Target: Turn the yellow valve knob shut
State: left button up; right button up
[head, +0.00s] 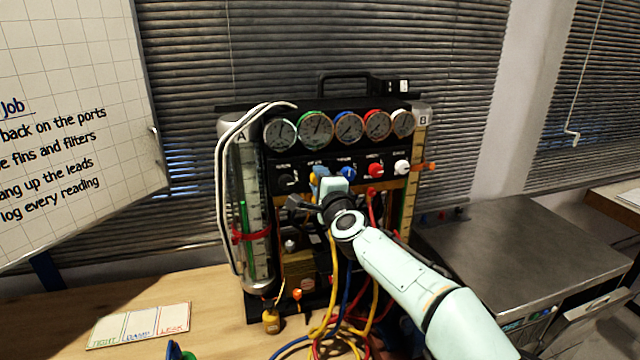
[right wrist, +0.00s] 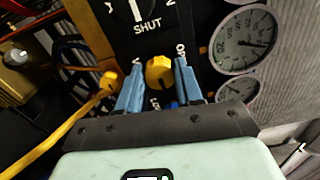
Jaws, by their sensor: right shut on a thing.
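The yellow valve knob (right wrist: 160,70) sits on the black panel of the gauge rig (head: 262,185). In the right wrist view it is between the two blue fingertips of my right gripper (right wrist: 159,76), which is shut on it. In the head view my right gripper (head: 317,186) is up against the panel below the gauges, and it mostly hides the yellow knob. Lettering by the knob is partly covered by the fingers, so its setting cannot be read.
A black knob (head: 288,180), a blue knob (head: 348,173), a red knob (head: 375,170) and a white knob (head: 402,167) share the row. Several gauges (head: 316,127) are above. Coloured hoses (head: 347,305) hang below. A card (head: 138,325) lies on the wooden bench at left.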

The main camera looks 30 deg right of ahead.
jog(key=shift+m, duration=0.5)
jog(key=o, duration=1)
jog(key=shift+o, duration=0.2)
jog(key=b+v, duration=0.1)
jog(key=v, duration=1.2)
jog(key=shift+s, duration=0.25)
